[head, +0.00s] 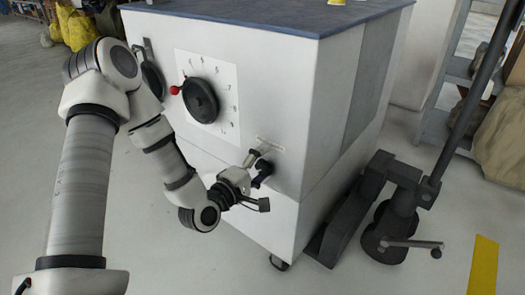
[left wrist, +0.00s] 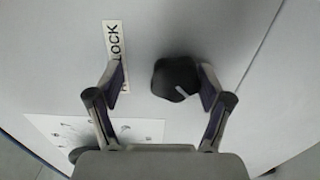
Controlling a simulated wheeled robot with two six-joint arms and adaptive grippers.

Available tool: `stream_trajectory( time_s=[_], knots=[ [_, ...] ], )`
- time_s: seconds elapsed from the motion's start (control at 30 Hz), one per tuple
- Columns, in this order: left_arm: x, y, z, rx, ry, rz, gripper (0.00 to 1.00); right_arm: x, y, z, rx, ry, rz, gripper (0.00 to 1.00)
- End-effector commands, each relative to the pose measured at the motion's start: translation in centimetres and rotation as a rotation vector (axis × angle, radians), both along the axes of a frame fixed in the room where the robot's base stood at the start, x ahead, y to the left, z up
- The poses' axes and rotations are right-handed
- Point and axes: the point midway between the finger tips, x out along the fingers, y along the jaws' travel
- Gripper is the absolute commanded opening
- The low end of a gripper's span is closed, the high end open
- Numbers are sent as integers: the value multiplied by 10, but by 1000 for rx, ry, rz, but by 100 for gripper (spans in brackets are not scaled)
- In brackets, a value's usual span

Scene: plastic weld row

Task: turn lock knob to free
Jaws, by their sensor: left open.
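The lock knob (left wrist: 176,78) is a black lobed knob with a pale line on its face, on the white cabinet front. In the left wrist view it sits between my spread fingers, nearer the right-hand finger, with a gap to the left-hand one. Contact on the right side is hard to tell. My left gripper (left wrist: 163,80) is open. In the head view my left gripper (head: 257,181) is at the knob (head: 264,168), which it partly hides. A label (left wrist: 114,50) reading "LOCK" is beside the knob, partly covered by a finger. My right gripper is out of view.
The white cabinet (head: 310,100) has a dark blue top. Its front also carries a large black dial (head: 200,100) on a numbered plate and a red-ended lever (head: 175,90).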

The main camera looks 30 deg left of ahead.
Motion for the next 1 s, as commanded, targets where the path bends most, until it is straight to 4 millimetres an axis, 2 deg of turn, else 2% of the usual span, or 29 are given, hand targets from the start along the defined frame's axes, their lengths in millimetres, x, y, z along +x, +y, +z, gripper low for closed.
stream_trajectory(
  time_s=[0.03,0.2,0.3,0.43,0.67,0.7,1.0],
  knots=[
    [0,0,17,-4,-19,1,73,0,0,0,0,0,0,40],
    [1,0,60,-4,-29,1,73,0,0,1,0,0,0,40],
    [1,0,79,-1,-30,-2,73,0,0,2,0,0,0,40],
    [1,0,92,-1,-28,-2,73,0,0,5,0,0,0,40],
    [1,-1,95,0,-26,-3,73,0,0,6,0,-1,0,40],
    [-6,-10,42,-2,151,-49,73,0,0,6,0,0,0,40],
    [-17,-10,44,-3,157,-52,73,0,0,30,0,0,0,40]
  ],
)
